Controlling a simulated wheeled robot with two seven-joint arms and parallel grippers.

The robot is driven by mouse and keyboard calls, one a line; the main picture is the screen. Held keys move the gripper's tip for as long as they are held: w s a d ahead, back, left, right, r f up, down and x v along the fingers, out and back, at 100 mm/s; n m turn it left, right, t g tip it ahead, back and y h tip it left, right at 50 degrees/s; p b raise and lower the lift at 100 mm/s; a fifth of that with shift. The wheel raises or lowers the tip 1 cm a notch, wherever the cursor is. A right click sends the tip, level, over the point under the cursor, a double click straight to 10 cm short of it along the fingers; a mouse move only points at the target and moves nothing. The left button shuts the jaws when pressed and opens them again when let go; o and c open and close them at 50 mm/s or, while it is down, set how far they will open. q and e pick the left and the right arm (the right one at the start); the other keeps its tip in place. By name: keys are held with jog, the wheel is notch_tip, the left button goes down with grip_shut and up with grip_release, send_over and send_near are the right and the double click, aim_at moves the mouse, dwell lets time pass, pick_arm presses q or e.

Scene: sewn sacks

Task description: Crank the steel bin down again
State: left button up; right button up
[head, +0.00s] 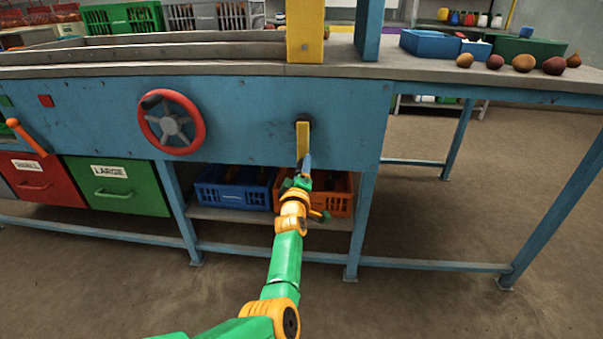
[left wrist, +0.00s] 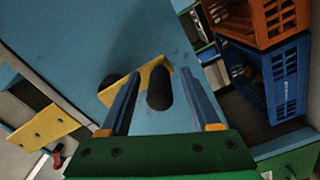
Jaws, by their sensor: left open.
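The yellow crank (head: 303,140) sits on the blue front panel of the bench and hangs downward. In the left wrist view its yellow arm (left wrist: 152,78) runs from a dark hub, and its black grip (left wrist: 159,89) stands out toward me. My left gripper (head: 306,164) is open, with its blue fingers on either side of the black grip; it also shows in the left wrist view (left wrist: 162,98). I see gaps between the fingers and the grip. A long grey steel trough (head: 150,55) lies along the bench top; I cannot tell if it is the bin.
A red handwheel (head: 170,122) and an orange lever (head: 27,137) are on the panel to the left. Below stand red (head: 35,180) and green (head: 117,188) drawers, a blue crate (head: 233,187) and an orange crate (head: 338,198). The floor at right is clear.

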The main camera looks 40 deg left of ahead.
pick_arm(q)
jog(key=p+v, duration=0.2)
jog(key=v, duration=0.4)
jog(key=shift+p, duration=0.35)
pick_arm(e)
jog(key=s+d, duration=0.2)
jog(key=s, duration=0.1)
jog(key=shift+d+r, duration=0.25)
jog(key=shift+r, duration=0.15)
pick_arm(q)
jog(key=shift+d, duration=0.1)
pick_arm(e)
jog(key=shift+s, duration=0.1)
